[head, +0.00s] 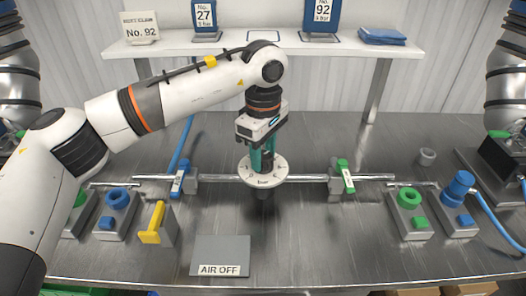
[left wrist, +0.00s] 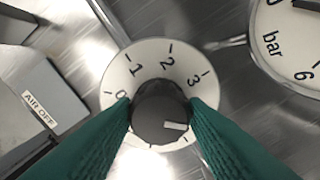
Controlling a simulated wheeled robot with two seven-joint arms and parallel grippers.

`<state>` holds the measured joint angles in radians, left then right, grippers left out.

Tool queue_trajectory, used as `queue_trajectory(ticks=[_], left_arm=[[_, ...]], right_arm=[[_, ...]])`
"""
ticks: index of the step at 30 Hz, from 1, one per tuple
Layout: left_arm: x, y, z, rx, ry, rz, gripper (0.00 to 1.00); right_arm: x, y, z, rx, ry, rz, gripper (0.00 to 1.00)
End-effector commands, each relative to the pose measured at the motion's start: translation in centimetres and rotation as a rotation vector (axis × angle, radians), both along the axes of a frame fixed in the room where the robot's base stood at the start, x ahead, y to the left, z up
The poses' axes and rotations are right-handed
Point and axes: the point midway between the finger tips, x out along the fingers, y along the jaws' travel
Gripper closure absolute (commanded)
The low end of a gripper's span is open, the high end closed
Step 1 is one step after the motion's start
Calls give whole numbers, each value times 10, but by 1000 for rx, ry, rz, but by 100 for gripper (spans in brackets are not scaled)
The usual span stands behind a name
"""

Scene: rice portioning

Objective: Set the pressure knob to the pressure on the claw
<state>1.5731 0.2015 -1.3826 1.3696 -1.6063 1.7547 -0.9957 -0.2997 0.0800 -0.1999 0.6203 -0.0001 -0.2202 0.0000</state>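The black pressure knob (left wrist: 158,103) sits on a round white dial (left wrist: 148,52) marked 0, 1, 2, 3. Its white pointer mark points right and slightly down in the left wrist view, past the 3; the finger hides the dial there. My left gripper (head: 263,158) has its green fingers on both sides of the knob, seemingly touching it. In the head view it covers the knob over the white disc (head: 278,172). On the shelf, a blue-framed card (head: 322,12) reads No. 92, 3 bar; another (head: 204,15) reads No. 27, with smaller bar text. My right gripper is not visible.
A sign (head: 141,29) on the white shelf (head: 235,43) reads No. 92. A gauge (left wrist: 292,42) marked bar lies beside the dial. Blue (head: 180,180) and green (head: 345,176) valve levers flank the knob on a pipe. A grey AIR OFF plate (head: 221,250) lies in front.

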Motion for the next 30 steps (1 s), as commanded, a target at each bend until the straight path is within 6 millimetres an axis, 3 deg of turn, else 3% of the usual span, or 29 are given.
queue_trajectory(ticks=[1,3,14,17,30], left_arm=[[0,0,1,-1,-2,1,52],[0,0,1,-1,-2,1,40],[0,0,4,0,-1,1,40],[1,0,16,1,-2,2,40],[0,0,103,0,-2,1,40]], right_arm=[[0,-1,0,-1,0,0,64],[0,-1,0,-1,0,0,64],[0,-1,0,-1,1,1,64],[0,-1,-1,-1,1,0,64],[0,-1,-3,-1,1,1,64]])
